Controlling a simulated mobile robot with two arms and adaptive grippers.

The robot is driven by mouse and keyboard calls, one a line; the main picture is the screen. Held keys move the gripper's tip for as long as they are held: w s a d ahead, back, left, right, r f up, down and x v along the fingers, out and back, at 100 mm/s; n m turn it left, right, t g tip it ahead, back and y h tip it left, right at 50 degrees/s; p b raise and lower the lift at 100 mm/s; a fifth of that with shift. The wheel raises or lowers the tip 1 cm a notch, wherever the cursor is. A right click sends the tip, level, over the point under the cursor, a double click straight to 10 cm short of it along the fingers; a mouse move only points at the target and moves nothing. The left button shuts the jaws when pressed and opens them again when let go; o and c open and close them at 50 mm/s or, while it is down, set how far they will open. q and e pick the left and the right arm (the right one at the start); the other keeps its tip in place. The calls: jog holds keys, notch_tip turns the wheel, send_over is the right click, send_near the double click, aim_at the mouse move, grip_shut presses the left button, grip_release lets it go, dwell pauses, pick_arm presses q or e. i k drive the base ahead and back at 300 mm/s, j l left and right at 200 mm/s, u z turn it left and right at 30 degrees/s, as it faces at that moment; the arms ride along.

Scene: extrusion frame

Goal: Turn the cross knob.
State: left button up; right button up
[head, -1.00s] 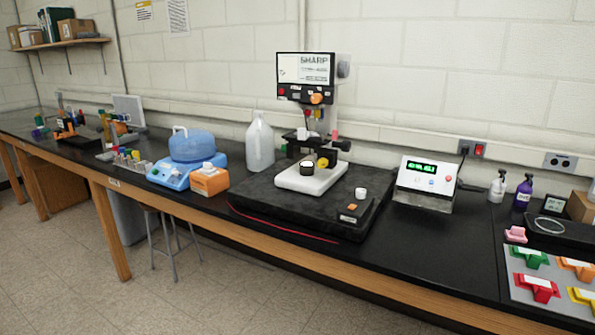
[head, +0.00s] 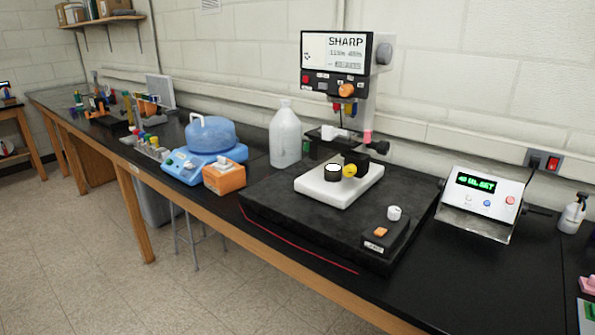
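No knob is clearly cross-shaped at this size. A machine with a SHARP screen (head: 340,56) stands on a black slab on the bench. Its panel has an orange round knob (head: 346,90) and a red button (head: 305,80). A grey round knob (head: 384,53) is on the right side of its head. Lower down, a yellow round part (head: 349,170) sits beside a dark cylinder with a white top (head: 332,172), above a white plate (head: 345,187). I cannot tell which is the cross knob. Neither of my grippers is in view.
The black slab (head: 290,215) reaches near the bench's front edge. A grey display box (head: 482,205) stands right of it. A white jug (head: 285,135), a blue-lidded device (head: 210,140) and an orange box (head: 224,176) stand left. The floor (head: 95,255) in front is clear at left.

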aim_at(351, 170)
jog(key=i+l, duration=0.3)
jog(key=i+l+u, duration=0.15)
jog(key=l, duration=0.3)
jog(key=i+l, duration=0.35)
jog(key=k+j, duration=0.1)
jog(key=j, duration=0.3)
jog(key=k+j, duration=0.15)
jog(key=j, duration=0.2)
jog(key=k+j+u, duration=0.1)
jog(key=j, duration=0.3)
